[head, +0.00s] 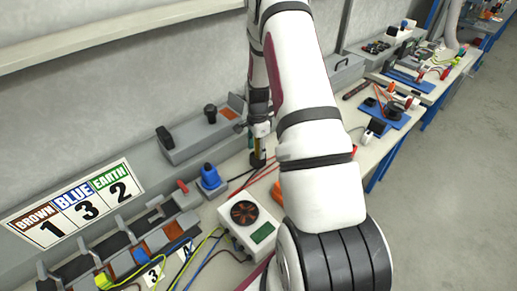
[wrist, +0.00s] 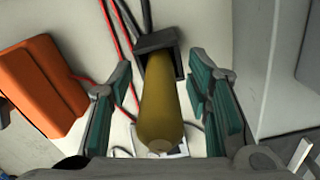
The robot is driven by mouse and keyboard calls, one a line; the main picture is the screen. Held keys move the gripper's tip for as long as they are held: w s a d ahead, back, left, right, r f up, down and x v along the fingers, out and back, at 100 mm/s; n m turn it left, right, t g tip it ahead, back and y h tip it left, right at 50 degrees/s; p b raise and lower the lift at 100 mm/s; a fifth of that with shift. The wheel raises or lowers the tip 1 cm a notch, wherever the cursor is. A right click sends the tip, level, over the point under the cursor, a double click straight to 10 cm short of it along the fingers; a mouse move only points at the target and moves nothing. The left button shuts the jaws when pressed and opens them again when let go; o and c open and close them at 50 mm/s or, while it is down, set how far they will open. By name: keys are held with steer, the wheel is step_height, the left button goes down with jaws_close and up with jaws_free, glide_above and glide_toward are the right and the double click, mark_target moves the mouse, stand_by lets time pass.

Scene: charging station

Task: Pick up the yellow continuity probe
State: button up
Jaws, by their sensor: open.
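The yellow continuity probe (wrist: 163,112) is in the middle of the wrist view, its upper end toward me and its far end in a dark square holder (wrist: 158,47). My gripper (wrist: 160,98) is open, with one green-padded finger on each side of the probe. A gap shows between the probe and each finger. In the head view my gripper (head: 259,132) hangs pointing down over the bench, and the probe (head: 257,148) shows as a small yellowish strip below it. My arm hides part of the bench to the right.
An orange block (wrist: 40,85) lies close to the left finger. Red and black leads run beside the holder. A grey box (wrist: 270,70) stands to the right. In the head view a tester with a dial (head: 250,222) and a blue block (head: 210,178) stand nearby on the bench.

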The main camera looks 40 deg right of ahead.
jaws_close()
steer(key=shift+r, duration=0.15)
steer(key=shift+r+b, duration=0.9)
steer(key=shift+r, duration=3.95)
